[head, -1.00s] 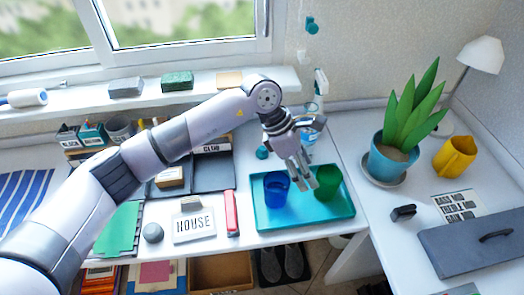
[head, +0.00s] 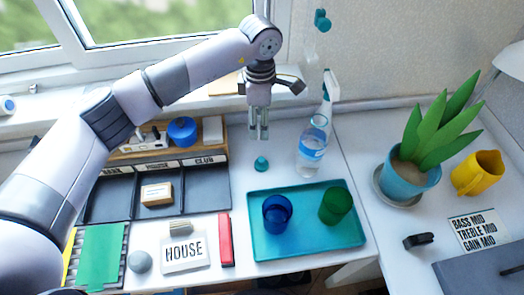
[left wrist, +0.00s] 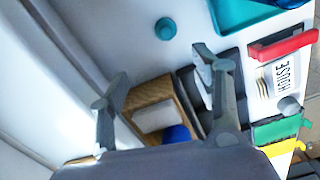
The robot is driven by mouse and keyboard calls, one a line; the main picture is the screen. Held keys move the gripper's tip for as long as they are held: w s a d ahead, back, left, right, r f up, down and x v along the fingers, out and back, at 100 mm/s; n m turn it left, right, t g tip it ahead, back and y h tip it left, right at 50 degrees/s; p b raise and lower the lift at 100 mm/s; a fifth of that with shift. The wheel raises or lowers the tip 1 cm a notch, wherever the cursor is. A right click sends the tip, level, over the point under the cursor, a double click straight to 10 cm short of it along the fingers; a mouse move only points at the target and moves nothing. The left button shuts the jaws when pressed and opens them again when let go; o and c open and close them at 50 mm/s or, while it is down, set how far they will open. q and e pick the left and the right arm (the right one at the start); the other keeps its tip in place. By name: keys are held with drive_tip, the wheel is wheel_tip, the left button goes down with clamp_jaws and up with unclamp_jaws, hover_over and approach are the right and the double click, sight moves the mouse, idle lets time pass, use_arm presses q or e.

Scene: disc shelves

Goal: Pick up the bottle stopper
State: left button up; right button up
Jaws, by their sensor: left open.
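The bottle stopper (head: 261,163), a small teal knob with a pointed top, stands on the white desk behind the teal tray. It also shows in the left wrist view as a teal round shape (left wrist: 166,29), beyond the fingertips. My left gripper (head: 258,134) points down above and a little behind the stopper, apart from it. In the left wrist view its two fingers (left wrist: 160,70) are spread with nothing between them. A clear bottle (head: 312,148) with a blue label stands to the right of the stopper. My right gripper is out of view.
The teal tray (head: 300,247) holds a blue cup (head: 277,213) and a green cup (head: 335,205). A spray bottle (head: 328,92) stands behind the clear bottle. A wooden organizer (head: 150,151) and dark compartments (head: 205,188) lie left. The desk around the stopper is bare.

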use_arm(q)
drive_tip(key=b, duration=0.5)
approach(262, 159)
drive_tip(key=f, duration=0.5)
drive_tip(key=shift+w+a+f, duration=0.2)
drive_tip(key=shift+w, duration=0.1)
drive_tip(key=f, duration=0.1)
drive_tip(key=f+b, duration=0.1)
drive_tip(key=f, duration=0.1)
drive_tip(key=f+b, duration=0.1)
drive_tip(key=shift+s+d+f, duration=0.3)
drive_tip(key=shift+s+f, duration=0.1)
drive_tip(key=shift+f, duration=0.4)
drive_tip(key=c, duration=0.8)
